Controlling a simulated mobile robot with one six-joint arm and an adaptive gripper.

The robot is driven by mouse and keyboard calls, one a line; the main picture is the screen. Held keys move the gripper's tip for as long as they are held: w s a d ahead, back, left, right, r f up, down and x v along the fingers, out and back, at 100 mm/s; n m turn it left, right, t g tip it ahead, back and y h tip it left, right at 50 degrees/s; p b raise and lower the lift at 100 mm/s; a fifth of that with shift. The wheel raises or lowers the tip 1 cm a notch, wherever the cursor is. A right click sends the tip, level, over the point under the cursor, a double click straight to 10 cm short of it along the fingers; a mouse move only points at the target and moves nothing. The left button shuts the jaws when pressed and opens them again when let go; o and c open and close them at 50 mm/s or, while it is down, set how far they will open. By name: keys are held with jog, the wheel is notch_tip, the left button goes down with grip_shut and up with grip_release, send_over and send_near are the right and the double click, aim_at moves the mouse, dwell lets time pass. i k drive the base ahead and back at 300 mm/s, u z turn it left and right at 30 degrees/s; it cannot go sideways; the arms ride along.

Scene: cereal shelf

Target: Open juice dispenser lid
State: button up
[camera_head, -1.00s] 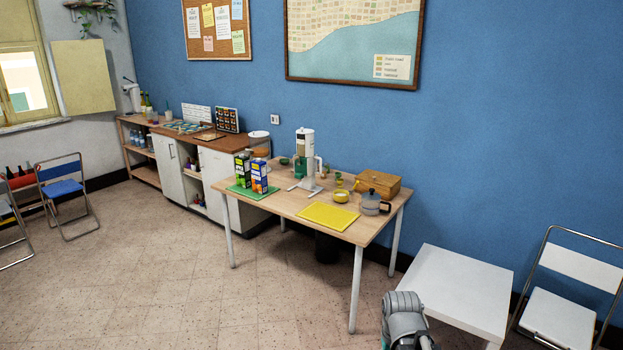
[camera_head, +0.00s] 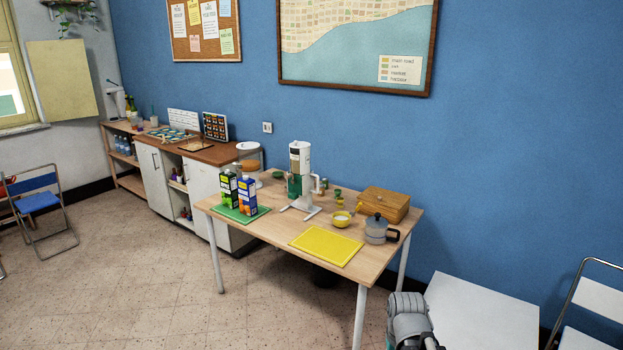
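A tall white cylinder dispenser (camera_head: 301,160) stands upright on a white-legged stand on the wooden table, with green at its lower part. A clear container with a white top and amber contents (camera_head: 249,163) stands behind the cartons. I cannot tell for sure which of the two is the juice dispenser, or make out a raised lid on either. Two juice cartons (camera_head: 247,197), one green and one blue and orange, stand on a green mat. A grey link of my arm shows at the bottom edge; my gripper is not in view.
A white table (camera_head: 480,310) stands at the lower right. Open floor lies at the left front.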

aim_at(247, 145)
jog(key=u, duration=0.1)
jog(key=i, duration=0.95)
jog(key=u, duration=0.4)
jog(key=i, duration=1.05)
jog(key=u, duration=0.45)
jog(key=i, duration=1.05)
jog(key=u, duration=0.35)
